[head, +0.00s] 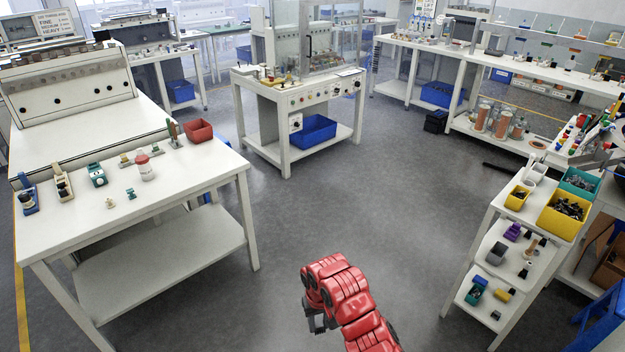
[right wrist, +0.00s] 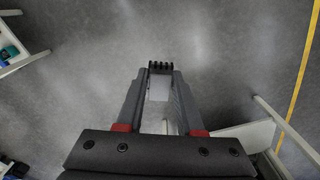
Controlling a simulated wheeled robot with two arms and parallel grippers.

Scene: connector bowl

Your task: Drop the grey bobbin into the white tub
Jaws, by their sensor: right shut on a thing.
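My right gripper (head: 317,324) hangs over the open floor at the bottom middle of the head view, on a red arm. In the right wrist view its two fingers (right wrist: 160,68) are closed around a light grey piece (right wrist: 158,89), which I take as the grey bobbin; its shape is mostly hidden between the fingers. Small white tubs (head: 537,171) stand on the top of the shelf rack at the right, well apart from the gripper. My left gripper is out of view.
The white shelf rack (head: 462,256) also bears a small yellow bin (head: 517,197), a larger yellow bin (head: 548,224) with dark parts and a teal bin (head: 579,181). A white table (head: 75,225) with small devices stands at left. Grey floor (head: 400,200) between is clear.

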